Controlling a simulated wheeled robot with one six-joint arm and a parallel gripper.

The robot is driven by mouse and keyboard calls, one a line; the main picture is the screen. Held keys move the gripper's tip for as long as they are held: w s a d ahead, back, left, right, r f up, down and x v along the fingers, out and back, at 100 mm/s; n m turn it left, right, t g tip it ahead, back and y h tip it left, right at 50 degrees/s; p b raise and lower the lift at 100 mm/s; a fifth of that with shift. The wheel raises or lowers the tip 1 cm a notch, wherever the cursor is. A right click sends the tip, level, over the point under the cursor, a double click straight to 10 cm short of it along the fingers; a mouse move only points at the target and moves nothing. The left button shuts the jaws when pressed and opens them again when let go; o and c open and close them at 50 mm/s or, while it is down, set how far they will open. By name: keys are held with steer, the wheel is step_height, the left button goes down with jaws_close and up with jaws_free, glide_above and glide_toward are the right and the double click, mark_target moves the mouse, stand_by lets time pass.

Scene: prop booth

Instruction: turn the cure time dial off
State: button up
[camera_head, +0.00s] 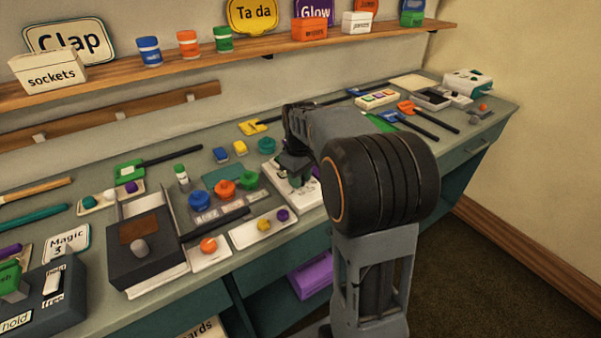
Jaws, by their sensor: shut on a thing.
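My gripper (294,176) points down over a white box-like unit (311,199) near the middle of the bench. It is shut on a small part at the unit's top, which I take to be the cure time dial. The fingers and my arm hide that part, so its pointer and any marks cannot be read. The unit's right side is partly behind my arm.
Left of the unit are blue, orange and green pots (225,188) on a tray and a white tray (262,238) with small balls. A dark box (150,250) stands further left. Brushes and tools lie behind. A shelf (200,66) holds boxes and signs above.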

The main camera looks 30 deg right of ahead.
steer(key=m+p, duration=0.2)
steer(key=m, duration=0.4)
steer(key=shift+r, duration=0.15)
steer(key=m+p, duration=0.1)
steer(key=m, duration=0.4)
steer(key=shift+m, duration=0.4)
steer(key=o, duration=0.9)
step_height(320, 180, up, 14)
steer(key=shift+f+p, duration=0.2)
steer(key=shift+p, duration=0.65)
